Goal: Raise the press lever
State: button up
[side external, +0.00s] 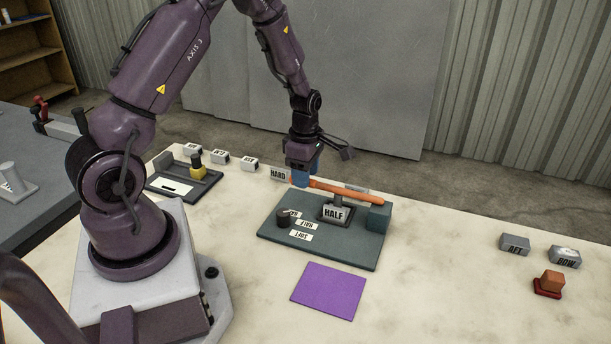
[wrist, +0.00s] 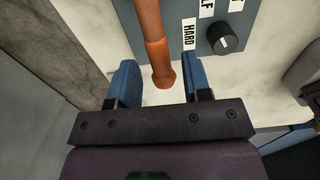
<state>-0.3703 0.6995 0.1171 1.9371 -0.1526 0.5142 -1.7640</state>
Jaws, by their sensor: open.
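The orange press lever (side external: 347,192) runs from the teal block (side external: 380,217) on the dark green press base (side external: 345,249) out to the left, past the HALF plate. It looks nearly level, dipping slightly toward the block. My gripper (side external: 307,176) is at the lever's free end, pointing down. In the wrist view the lever (wrist: 150,30) comes down from the top and its rounded end lies between the two blue fingers of my gripper (wrist: 163,85). The fingers stand apart, with gaps on both sides. I cannot tell whether the tip is level with the fingers or below them.
A black knob (side external: 289,216) with HARD, HALF and SOFT labels sits on the base. A purple mat (side external: 328,290) lies in front.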

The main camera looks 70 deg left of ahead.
jog(key=shift+f, duration=0.55)
grip_shut()
jog(key=shift+r, duration=0.15)
